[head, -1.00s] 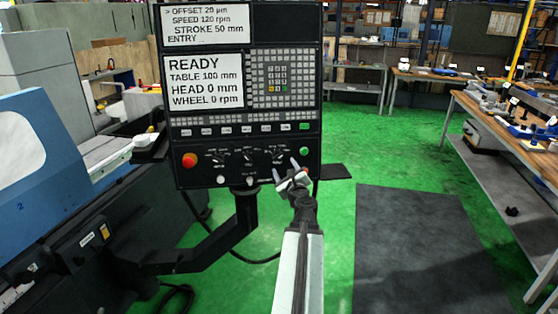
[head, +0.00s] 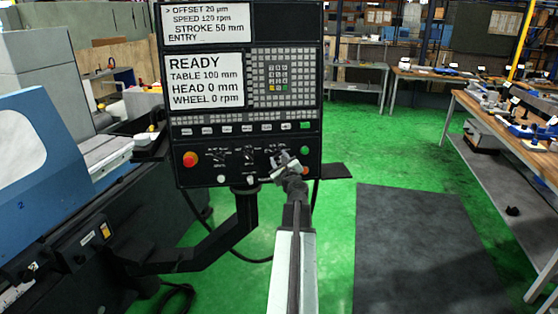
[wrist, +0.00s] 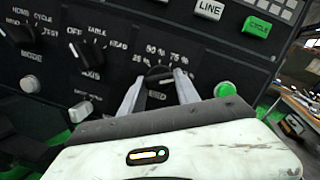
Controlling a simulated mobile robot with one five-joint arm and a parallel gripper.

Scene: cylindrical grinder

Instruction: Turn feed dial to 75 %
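The feed dial (wrist: 157,76) is a black knob low on the control panel, with 25 %, 50 % and 75 % printed around it and FEED below. My gripper (wrist: 160,78) is in front of it, its two fingers apart on either side of the knob. Whether they touch it I cannot tell. The knob's pointer is too dark and too covered to read. In the head view my gripper (head: 281,160) covers most of the dial at the panel's lower right.
Left of the feed dial is another selector knob (wrist: 92,54), with a mode knob (wrist: 20,34) beyond it. A green button (wrist: 225,89) is close to the right finger. A red emergency stop (head: 190,159) is at the panel's left.

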